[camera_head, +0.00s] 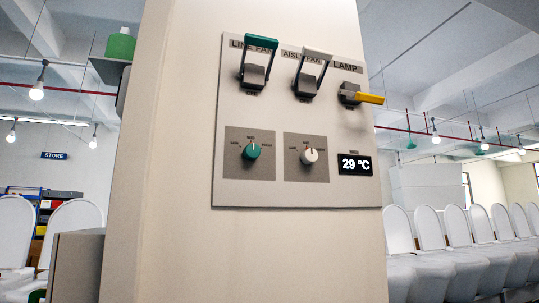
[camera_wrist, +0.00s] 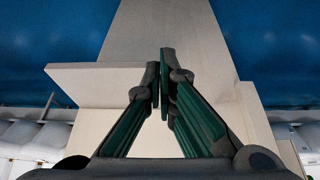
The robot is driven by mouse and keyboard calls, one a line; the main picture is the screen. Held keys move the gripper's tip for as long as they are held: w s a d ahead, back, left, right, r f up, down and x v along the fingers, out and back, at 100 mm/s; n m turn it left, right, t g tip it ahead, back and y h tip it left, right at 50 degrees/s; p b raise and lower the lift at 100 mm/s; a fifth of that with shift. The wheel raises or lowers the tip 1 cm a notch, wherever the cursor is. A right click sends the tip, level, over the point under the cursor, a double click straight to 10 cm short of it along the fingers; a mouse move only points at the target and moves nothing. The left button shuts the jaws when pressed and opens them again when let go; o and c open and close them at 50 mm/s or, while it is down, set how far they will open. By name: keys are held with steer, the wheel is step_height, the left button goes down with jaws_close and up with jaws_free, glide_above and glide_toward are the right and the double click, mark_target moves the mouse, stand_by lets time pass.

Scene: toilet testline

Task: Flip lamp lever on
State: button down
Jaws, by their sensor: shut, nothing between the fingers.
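The lamp lever (camera_head: 362,97) has a yellow handle and sits under the LAMP label at the upper right of the wall panel (camera_head: 270,120). Its handle sticks out roughly level, unlike the two levers beside it, which stand up. My gripper (camera_wrist: 160,75) shows only in the wrist view, with its green-sided fingers brought together and nothing held between them. The fingers point toward a beige surface. The lamp lever is not visible in the wrist view, so its distance from the gripper cannot be told.
A green-handled lever (camera_head: 260,58) and a white-handled lever (camera_head: 312,72) stand left of the lamp lever. Below are a green knob (camera_head: 251,151), a white knob (camera_head: 309,156) and a temperature display (camera_head: 355,164). A pale slab (camera_wrist: 95,80) juts left of the fingers in the wrist view.

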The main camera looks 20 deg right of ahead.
steer(key=w+d+r+n+t+h+p, duration=0.1)
steer(key=w+d+r+n+t+h, duration=0.15)
steer(key=w+d+r, duration=0.45)
steer(key=w+d+r+n+t+h, duration=0.2)
steer(key=w+d+r+n+t, duration=0.15)
steer(key=r, duration=0.65)
steer(key=w+d+r+n+t+h+p, duration=0.1)
steer(key=w+d+r+n+t+h, duration=0.15)
steer(key=w+d+r, duration=0.45)
steer(key=d+r+n+t+y, duration=0.1)
steer(key=r+n+t+y, duration=0.3)
steer(key=r+n, duration=0.9)
steer(key=w+d+r+n+t+y+p, duration=0.1)
steer(key=r+n+t+y, duration=0.3)
steer(key=r+n, duration=0.9)
steer(key=shift+w+d+r+n, duration=0.2)
steer(key=shift+w+d+n, duration=0.1)
steer(key=shift+d+n, duration=0.6)
steer(key=shift+w+a, duration=0.1)
steer(key=shift+a, duration=0.05)
